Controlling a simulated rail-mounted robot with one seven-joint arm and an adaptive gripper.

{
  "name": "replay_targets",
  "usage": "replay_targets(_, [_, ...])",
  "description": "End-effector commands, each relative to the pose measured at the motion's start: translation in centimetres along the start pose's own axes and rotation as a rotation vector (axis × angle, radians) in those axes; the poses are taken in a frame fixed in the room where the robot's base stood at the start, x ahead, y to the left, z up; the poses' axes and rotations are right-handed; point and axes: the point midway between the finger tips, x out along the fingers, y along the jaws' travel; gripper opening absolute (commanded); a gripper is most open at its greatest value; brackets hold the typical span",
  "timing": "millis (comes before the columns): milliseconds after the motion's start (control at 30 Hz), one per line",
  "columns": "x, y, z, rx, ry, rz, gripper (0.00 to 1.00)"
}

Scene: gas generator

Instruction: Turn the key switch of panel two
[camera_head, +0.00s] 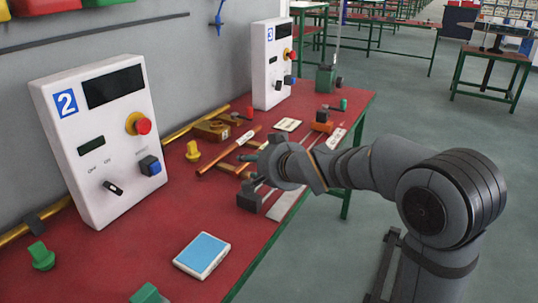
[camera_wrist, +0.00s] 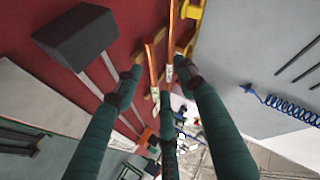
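Panel two (camera_head: 118,150) is a white box with a blue "2" label, leaning against the grey wall at the left of the head view. Its black key switch (camera_head: 113,188) sits low on the panel's left side, near small printed lettering. My gripper (camera_head: 248,168) is over the red table, to the right of panel two and well apart from it. In the wrist view its teal fingers (camera_wrist: 160,82) are spread apart with nothing clearly held between them. I cannot make out panel two in the wrist view.
Panel two also carries a red button (camera_head: 142,126) and a blue knob (camera_head: 150,166). Panel three (camera_head: 272,65) stands farther back. A copper rod (camera_head: 228,152), a yellow part (camera_head: 193,151) and a blue-topped box (camera_head: 202,254) lie on the red table (camera_head: 110,265).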

Motion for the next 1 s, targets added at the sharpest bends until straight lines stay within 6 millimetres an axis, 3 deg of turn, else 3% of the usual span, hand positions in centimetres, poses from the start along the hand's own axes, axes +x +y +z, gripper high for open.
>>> replay_targets(267, [-0.2,1.2,-0.4,0.001,-0.016,0.042,0.4])
replay_targets(667, [-0.2,1.2,-0.3,0.001,-0.015,0.039,0.4])
replay_targets(1000, [0.4,-1.7,1.0,-0.002,0.023,-0.064,0.4])
